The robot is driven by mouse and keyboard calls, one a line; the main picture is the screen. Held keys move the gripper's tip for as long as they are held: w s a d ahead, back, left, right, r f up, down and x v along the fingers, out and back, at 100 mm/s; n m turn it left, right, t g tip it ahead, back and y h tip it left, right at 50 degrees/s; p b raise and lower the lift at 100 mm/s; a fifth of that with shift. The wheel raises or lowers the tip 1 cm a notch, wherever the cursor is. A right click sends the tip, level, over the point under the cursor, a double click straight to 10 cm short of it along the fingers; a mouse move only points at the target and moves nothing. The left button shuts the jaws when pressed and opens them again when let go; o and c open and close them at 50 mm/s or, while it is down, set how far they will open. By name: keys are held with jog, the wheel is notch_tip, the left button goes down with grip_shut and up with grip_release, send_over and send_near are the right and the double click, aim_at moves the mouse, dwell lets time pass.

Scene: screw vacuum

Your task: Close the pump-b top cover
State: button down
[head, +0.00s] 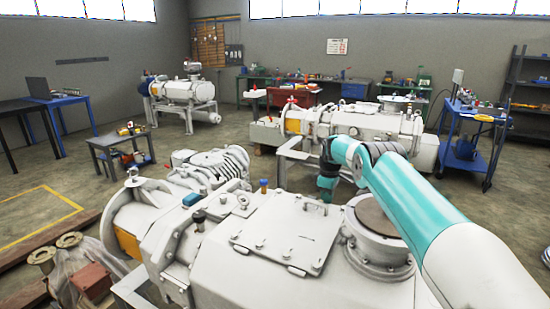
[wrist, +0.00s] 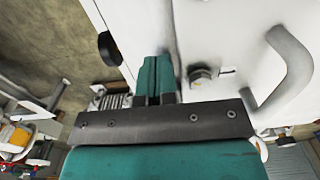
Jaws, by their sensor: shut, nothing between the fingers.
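A large white pump (head: 190,262) fills the foreground of the head view. I cannot tell which pump is pump-b. My gripper (wrist: 155,68) is shut and empty, its teal fingers together. In the wrist view the fingertips are in front of or against a white panel (wrist: 215,30); contact is unclear. The panel carries a curved handle (wrist: 290,70) and a bolt (wrist: 200,76).
A round flanged port (head: 380,245) rises right of the cover, close under my arm. A second white pump (head: 375,122) stands behind my gripper, and a third (head: 185,92) stands farther back. A blue cart (head: 462,145) is at right. Open floor lies at left.

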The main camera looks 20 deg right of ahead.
jog(key=shift+r, duration=0.1)
dwell(0.3)
notch_tip(320, 180, up, 17)
jog(key=p, duration=0.1)
jog(key=shift+r+p, duration=0.15)
jog(key=shift+p, duration=0.15)
